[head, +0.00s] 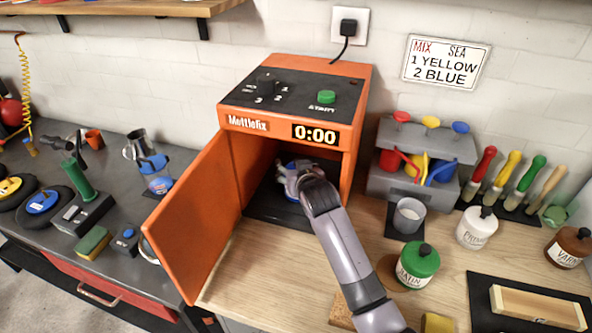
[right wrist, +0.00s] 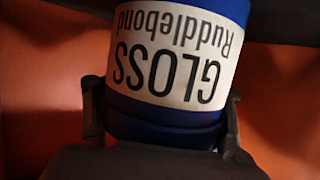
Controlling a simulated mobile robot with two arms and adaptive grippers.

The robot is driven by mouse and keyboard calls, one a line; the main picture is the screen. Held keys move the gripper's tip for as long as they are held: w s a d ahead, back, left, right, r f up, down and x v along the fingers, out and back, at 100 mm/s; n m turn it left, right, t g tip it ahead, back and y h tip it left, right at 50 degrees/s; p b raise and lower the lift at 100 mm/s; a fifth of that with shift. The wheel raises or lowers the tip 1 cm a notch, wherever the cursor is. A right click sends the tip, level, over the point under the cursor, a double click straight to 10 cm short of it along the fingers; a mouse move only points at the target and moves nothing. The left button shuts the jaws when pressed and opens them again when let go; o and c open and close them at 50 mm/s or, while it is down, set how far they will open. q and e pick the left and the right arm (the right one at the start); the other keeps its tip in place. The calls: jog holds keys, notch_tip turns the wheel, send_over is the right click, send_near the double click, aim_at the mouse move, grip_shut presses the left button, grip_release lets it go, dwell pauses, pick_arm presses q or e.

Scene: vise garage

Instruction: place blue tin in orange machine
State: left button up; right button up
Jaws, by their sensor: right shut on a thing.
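The orange machine (head: 272,125) stands on the bench with its door (head: 196,217) swung open to the left. Its display reads 0:00. My right gripper (head: 302,176) reaches inside the open chamber. In the right wrist view the gripper (right wrist: 160,125) is shut on the blue tin (right wrist: 165,125), one finger on each side. The tin has a white label reading "GLOSS Ruddlebond", upside down in that view. In the head view the tin is mostly hidden by my gripper. I cannot tell whether it touches the chamber floor. My left gripper is not in view.
A grey rack (head: 420,145) holds coloured scoops. A sign (head: 446,62) reads "MIX SEA 1 YELLOW 2 BLUE". Several tools lie on the dark left bench.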

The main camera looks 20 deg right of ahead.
jog(key=shift+s+a, duration=0.1)
jog(key=shift+s, duration=0.15)
jog(key=o, duration=1.8)
jog(key=shift+r, duration=0.15)
jog(key=v, duration=0.7)
jog(key=shift+s+r+b, duration=0.1)
jog(key=shift+s+b, duration=0.1)
jog(key=shift+b, duration=0.2)
jog(key=shift+a, duration=0.1)
